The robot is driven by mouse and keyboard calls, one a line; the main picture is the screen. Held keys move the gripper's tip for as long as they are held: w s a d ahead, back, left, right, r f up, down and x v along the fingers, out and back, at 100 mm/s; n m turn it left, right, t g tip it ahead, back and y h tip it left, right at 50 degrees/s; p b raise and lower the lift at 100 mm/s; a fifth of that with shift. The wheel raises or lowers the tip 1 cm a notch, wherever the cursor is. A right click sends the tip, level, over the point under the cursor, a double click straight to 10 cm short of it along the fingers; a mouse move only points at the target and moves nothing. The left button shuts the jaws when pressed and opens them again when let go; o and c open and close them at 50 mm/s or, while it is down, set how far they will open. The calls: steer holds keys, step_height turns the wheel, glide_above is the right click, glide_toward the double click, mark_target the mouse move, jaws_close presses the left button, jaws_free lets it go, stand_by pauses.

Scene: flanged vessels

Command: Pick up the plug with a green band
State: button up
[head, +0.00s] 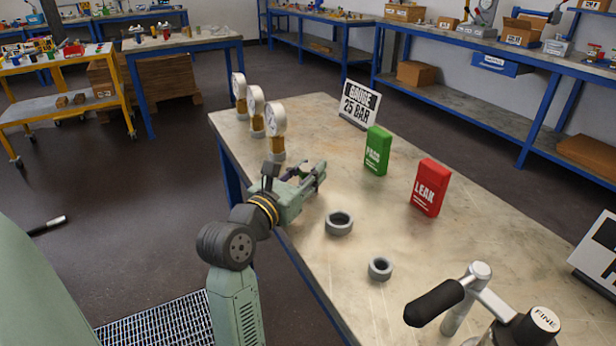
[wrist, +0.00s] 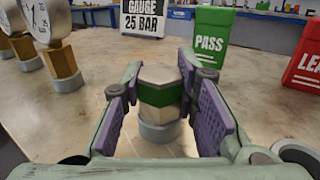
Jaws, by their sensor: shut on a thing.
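The plug with a green band (wrist: 160,94) stands upright between my gripper's purple finger pads in the wrist view. It has a pale faceted top and a grey round base (wrist: 160,134) that shows below the fingers. My gripper (wrist: 164,100) is shut on it. In the head view my gripper (head: 308,178) is over the table's left part, and the plug is mostly hidden by the fingers. I cannot tell whether the base touches the table.
Gauges (head: 276,122) stand behind my gripper at the table's left edge. Green PASS (head: 377,150) and red LEAK (head: 429,187) blocks stand to the right. Two grey rings (head: 339,223) (head: 380,268) lie nearer. A black-handled device (head: 450,300) is at the near right. A sign (head: 358,104) stands behind.

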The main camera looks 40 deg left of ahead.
mark_target(308, 167)
jaws_close()
steer(key=shift+r, duration=0.15)
steer(key=shift+r, duration=0.55)
step_height(308, 167, up, 2)
steer(key=shift+r+b, duration=0.1)
steer(key=shift+b, duration=0.2)
steer(key=s+a+r+b, duration=0.1)
steer(key=s+b, duration=0.2)
steer(key=s, duration=1.3)
steer(key=shift+a+r, duration=0.2)
steer(key=shift+r, duration=0.05)
